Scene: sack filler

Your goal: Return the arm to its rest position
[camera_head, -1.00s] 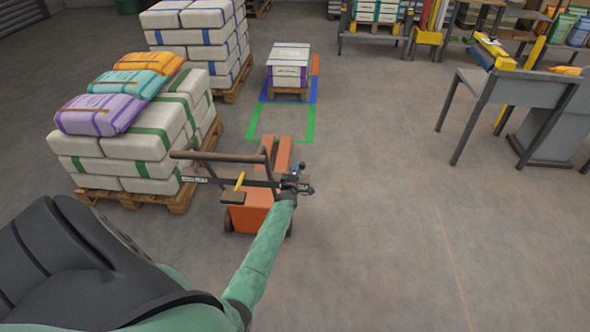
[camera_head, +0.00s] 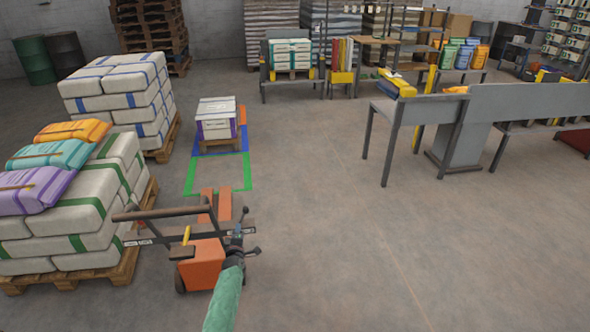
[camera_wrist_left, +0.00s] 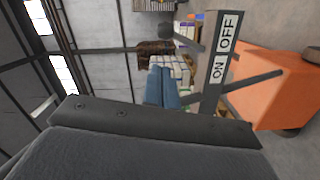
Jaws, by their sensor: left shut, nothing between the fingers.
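My left arm comes up from the bottom edge in the head view, with a green sleeve. Its left gripper (camera_head: 237,245) is small and dark, close beside the orange pallet jack (camera_head: 201,264) and its handle (camera_head: 165,212). I cannot tell from the head view whether it touches the jack. In the left wrist view the shut, empty fingers (camera_wrist_left: 163,88) look blue. A grey bar marked ON and OFF (camera_wrist_left: 218,62) stands just right of them, and the jack's orange body (camera_wrist_left: 275,88) is farther right. My right gripper is not in view.
White sacks on a pallet (camera_head: 70,282), topped by coloured sacks (camera_head: 50,155), stand left of the jack. A second sack stack (camera_head: 120,100) stands behind. A small loaded pallet (camera_head: 217,120) sits near floor markings (camera_head: 218,190). A grey bench (camera_head: 415,110) is at right. The floor between is open.

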